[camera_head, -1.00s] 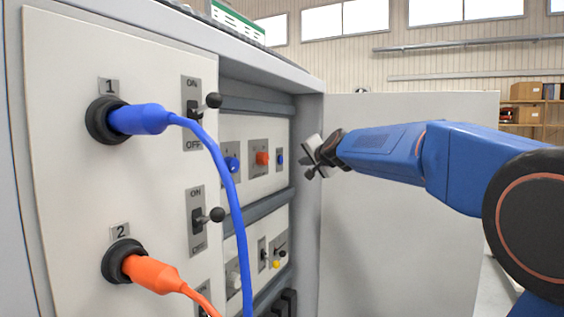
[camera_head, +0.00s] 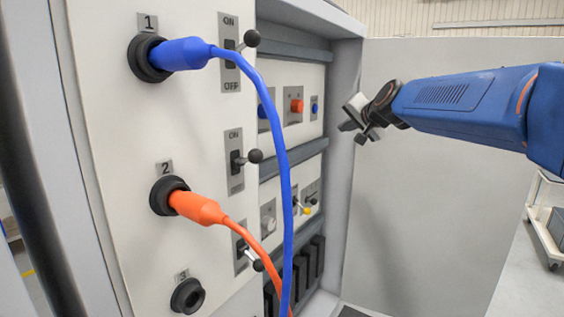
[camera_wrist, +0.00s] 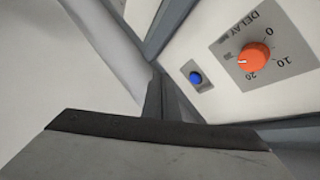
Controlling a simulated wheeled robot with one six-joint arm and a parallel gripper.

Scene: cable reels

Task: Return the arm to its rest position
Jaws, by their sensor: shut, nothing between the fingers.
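My blue arm (camera_head: 465,105) reaches in from the right in the head view. My gripper (camera_head: 361,119) is at its left end, in front of the cabinet's right frame edge and apart from the panel. Its jaws are shut with nothing between them. In the wrist view a dark-edged grey part of my gripper (camera_wrist: 160,140) fills the bottom. Beyond it are an orange DELAY knob (camera_wrist: 255,57) and a small blue button (camera_wrist: 196,78) on the recessed panel.
A blue plug (camera_head: 182,53) sits in socket 1 and an orange plug (camera_head: 197,207) in socket 2. Socket 3 (camera_head: 187,296) is empty. Their cables hang in front of the panel. Black-knobbed switches (camera_head: 237,160) stick out. A grey cabinet door (camera_head: 440,220) stands behind my arm. A white cart (camera_head: 545,225) stands at right.

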